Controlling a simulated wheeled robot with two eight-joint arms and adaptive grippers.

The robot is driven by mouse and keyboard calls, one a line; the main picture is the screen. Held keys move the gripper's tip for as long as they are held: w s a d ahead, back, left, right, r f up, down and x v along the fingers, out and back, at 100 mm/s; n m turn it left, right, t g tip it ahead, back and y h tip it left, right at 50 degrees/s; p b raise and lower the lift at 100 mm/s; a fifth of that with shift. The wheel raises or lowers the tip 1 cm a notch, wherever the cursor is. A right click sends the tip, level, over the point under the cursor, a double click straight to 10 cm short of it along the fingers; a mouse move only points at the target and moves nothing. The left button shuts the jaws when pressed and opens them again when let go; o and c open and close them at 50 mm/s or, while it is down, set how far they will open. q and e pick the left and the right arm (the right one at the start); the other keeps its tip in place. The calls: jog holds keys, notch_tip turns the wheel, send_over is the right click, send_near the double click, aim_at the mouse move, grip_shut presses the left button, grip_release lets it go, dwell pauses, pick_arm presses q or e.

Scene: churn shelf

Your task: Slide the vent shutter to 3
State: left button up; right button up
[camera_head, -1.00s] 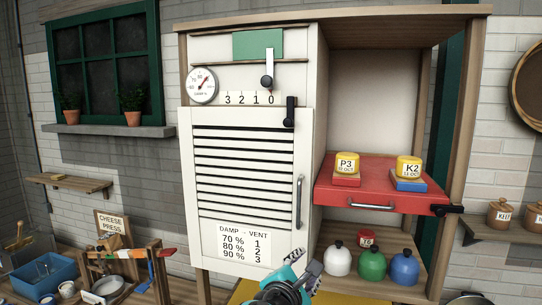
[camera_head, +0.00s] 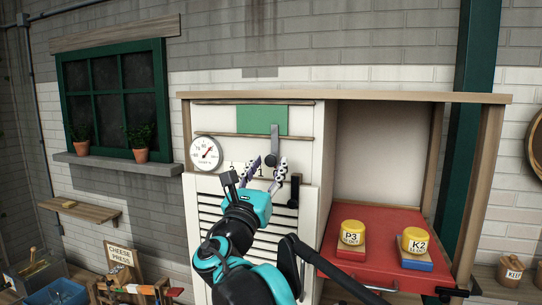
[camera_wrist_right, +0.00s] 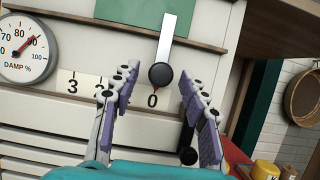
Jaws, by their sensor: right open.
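The vent shutter is a green panel (camera_head: 262,120) with a pale handle (camera_head: 275,135) ending in a black knob (camera_head: 272,159). In the right wrist view the knob (camera_wrist_right: 160,74) hangs just above the 0 on the number scale (camera_wrist_right: 72,82), whose 3 shows at the left end. My right gripper (camera_head: 267,166) is open in front of the scale, with one finger on each side of the knob; I cannot tell whether they touch it. The fingers hide part of the scale. The damp gauge (camera_wrist_right: 27,47) has its needle between 80 and 100. My left gripper is not in view.
A black latch (camera_head: 294,190) sits right of the scale on the slatted door (camera_head: 209,215), which my right arm partly covers. Wooden rails run above and below the shutter.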

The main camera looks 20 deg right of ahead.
jog(key=shift+x, duration=1.1)
jog(key=shift+s, duration=0.1)
grip_shut()
jog(key=w+a, duration=0.1)
jog(key=a, duration=0.1)
jog(key=w+a, duration=0.4)
jog(key=a, duration=0.1)
jog(key=shift+a+p, duration=0.1)
jog(key=shift+p, duration=0.2)
jog(key=shift+s+d, duration=0.15)
jog(key=shift+d, duration=0.15)
grip_release()
jog(key=shift+a, duration=0.2)
